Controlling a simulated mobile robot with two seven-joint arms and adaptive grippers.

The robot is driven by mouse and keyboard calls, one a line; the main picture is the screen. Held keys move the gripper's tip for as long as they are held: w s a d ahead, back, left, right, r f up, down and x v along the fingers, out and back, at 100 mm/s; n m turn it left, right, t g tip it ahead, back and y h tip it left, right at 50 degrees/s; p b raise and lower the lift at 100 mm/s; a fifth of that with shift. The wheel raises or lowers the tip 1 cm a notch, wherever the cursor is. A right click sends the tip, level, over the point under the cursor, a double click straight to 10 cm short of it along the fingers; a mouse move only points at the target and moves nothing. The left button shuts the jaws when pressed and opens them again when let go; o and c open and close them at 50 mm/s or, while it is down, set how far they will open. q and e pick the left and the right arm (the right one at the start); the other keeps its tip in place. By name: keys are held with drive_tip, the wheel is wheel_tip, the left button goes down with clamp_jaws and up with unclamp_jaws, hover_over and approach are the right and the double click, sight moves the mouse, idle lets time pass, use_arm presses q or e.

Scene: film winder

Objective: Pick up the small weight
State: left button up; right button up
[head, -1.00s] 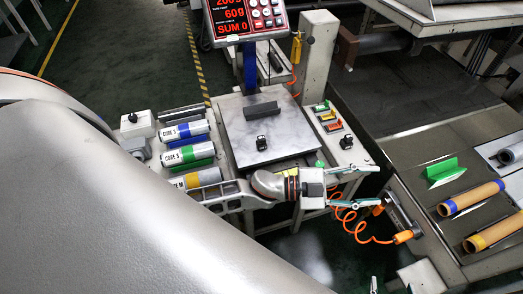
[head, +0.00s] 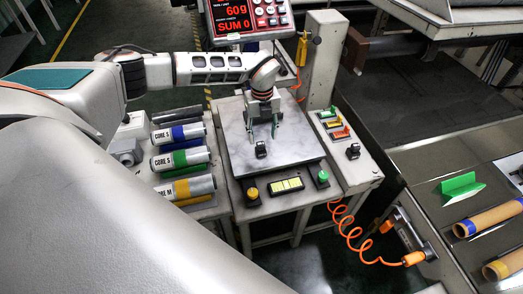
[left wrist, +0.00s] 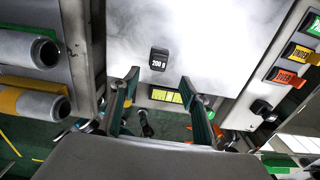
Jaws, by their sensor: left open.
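A small black weight (head: 261,148) stands on the pale scale plate (head: 300,150). My left gripper (head: 263,130) points down over the plate, open and empty. In the left wrist view its two green-edged fingers (left wrist: 158,82) are spread, with the weight just beyond the tips, roughly centred between them. Another small black object (head: 353,151) sits on the side ledge right of the plate. My right gripper is not in view.
Labelled cores (head: 180,160) lie left of the scale. A red display (head: 237,14) stands behind. Coloured buttons (head: 335,123) line the right ledge, and a yellow panel (head: 287,185) sits in front. An orange coiled cable (head: 350,240) hangs at the right.

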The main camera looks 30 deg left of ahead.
sight(261, 144)
use_arm(q)
drive_tip(key=shift+a+f, duration=0.35)
drive_tip(key=f+b, duration=0.1)
drive_tip(key=f, duration=0.6)
drive_tip(key=shift+w+a+b, duration=0.2)
drive_tip(key=shift+b, duration=0.15)
clamp_jaws()
